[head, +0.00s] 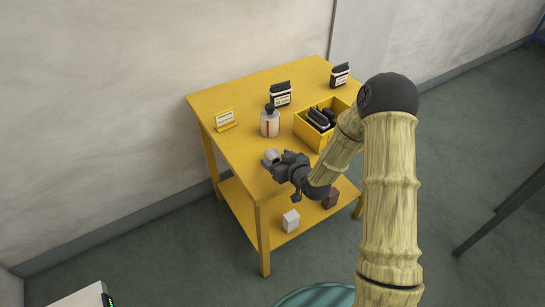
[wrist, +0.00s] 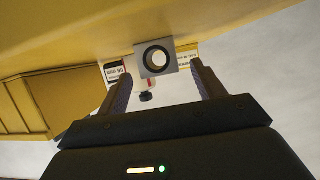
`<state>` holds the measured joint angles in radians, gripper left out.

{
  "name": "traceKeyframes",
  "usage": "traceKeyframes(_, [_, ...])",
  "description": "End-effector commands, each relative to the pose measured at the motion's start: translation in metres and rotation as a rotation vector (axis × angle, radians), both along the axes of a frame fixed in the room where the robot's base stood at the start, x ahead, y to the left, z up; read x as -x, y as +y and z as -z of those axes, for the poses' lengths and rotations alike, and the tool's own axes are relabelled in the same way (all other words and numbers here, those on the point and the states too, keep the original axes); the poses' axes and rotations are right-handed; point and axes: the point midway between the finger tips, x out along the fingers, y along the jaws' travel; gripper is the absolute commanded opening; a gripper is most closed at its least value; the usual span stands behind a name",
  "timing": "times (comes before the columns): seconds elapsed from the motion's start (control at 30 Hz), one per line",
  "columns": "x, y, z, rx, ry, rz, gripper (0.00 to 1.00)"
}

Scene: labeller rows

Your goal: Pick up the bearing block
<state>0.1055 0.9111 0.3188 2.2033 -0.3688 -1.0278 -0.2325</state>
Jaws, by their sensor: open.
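The bearing block (head: 271,155) is a small light-grey block with a round hole, standing on the yellow table (head: 235,98) near its front edge. In the wrist view the block (wrist: 140,62) is face-on, with its dark-ringed hole toward me. My gripper (head: 277,163) is low over the table's front edge, right at the block. In the wrist view my gripper (wrist: 161,70) is open, with one finger on each side of the block and visible gaps to both. I cannot tell how far the block reaches between the fingertips.
A white bottle with a dark cap (head: 269,124) stands behind the block. A yellow bin (head: 313,134) holding dark items is at right. Dark labelled packs (head: 280,95) (head: 340,76) and a small sign (head: 225,119) stand farther back. A lower shelf holds a white box (head: 291,220) and a brown box (head: 330,198).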

Motion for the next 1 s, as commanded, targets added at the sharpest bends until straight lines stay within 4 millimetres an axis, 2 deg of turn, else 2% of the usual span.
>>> traceKeyframes(0.1, [-0.015, 0.010, 0.002, -0.001, -0.001, -0.001, 0.68])
traceKeyframes(0.3, [-0.030, 0.019, 0.011, -0.001, -0.001, -0.001, 0.68])
traceKeyframes(0.83, [-0.030, 0.021, 0.011, 0.000, 0.000, -0.002, 0.68])
traceKeyframes(0.87, [-0.030, 0.021, 0.011, 0.000, 0.000, -0.002, 0.64])
traceKeyframes(1.0, [-0.030, 0.021, 0.011, 0.000, 0.000, -0.002, 0.37])
